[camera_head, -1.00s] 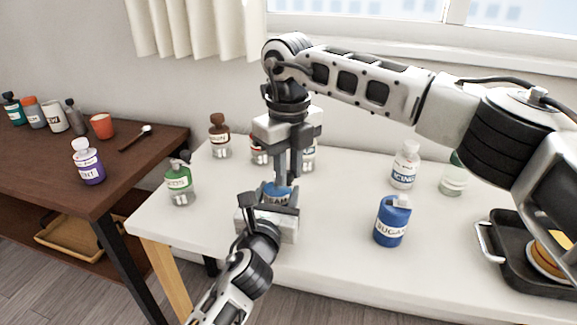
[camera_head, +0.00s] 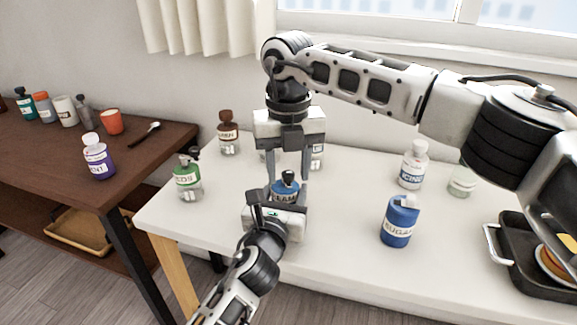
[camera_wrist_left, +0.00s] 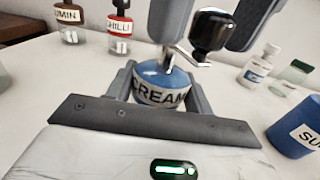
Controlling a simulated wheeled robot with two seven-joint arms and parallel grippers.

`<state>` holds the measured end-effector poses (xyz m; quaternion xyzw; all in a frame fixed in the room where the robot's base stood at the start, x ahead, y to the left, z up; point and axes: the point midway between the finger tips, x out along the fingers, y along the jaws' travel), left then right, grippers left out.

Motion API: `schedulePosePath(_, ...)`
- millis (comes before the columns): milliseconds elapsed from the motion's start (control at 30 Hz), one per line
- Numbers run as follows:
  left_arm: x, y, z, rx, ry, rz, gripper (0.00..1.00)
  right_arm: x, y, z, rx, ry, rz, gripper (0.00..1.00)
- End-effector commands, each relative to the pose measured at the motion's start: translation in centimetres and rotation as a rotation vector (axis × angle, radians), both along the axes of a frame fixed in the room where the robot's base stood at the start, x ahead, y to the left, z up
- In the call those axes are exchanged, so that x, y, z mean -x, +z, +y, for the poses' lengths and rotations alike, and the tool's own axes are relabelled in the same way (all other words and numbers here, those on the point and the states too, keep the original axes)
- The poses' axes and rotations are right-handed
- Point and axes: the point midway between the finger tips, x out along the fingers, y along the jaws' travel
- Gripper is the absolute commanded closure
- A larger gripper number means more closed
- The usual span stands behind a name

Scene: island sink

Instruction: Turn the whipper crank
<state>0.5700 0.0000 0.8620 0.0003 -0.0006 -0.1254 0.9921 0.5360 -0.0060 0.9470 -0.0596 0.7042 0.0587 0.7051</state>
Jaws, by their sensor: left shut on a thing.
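The whipper is a blue jar labelled CREAM (camera_head: 284,191) on the white table; it also shows in the left wrist view (camera_wrist_left: 158,84). Its crank (camera_wrist_left: 210,32) has a bent metal arm and a black knob. My left gripper (camera_head: 275,208) is shut on the jar body from the front, one finger on each side. My right gripper (camera_head: 291,182) points straight down over the jar. Its two fingers are spread apart, with the crank knob between them and gaps visible in the left wrist view. The jar's lower part is hidden by my left gripper.
A blue sugar jar (camera_head: 398,222), a white icing bottle (camera_head: 413,166) and a dark tray (camera_head: 520,255) stand to the right. A green-labelled bottle (camera_head: 188,176) and a brown-capped bottle (camera_head: 228,134) stand to the left. A brown table (camera_head: 150,150) holds several more containers.

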Motion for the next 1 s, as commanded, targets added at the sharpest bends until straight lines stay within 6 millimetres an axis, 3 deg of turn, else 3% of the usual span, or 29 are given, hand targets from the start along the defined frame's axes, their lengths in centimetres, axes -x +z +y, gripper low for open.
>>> schedulePosePath(267,0.0,0.0,0.0,0.0,0.0,0.001,0.74,0.0,0.6,0.0,-0.001,0.001,-0.001,0.57)
schedulePosePath(700,0.0,0.0,0.0,0.001,0.0,0.001,0.74,0.0,9.1,0.1,-0.001,0.0,-0.003,0.57)
schedulePosePath(1000,0.0,0.0,0.0,0.0,0.0,0.001,0.74,0.0,12.0,0.1,0.0,0.001,-0.001,0.57)
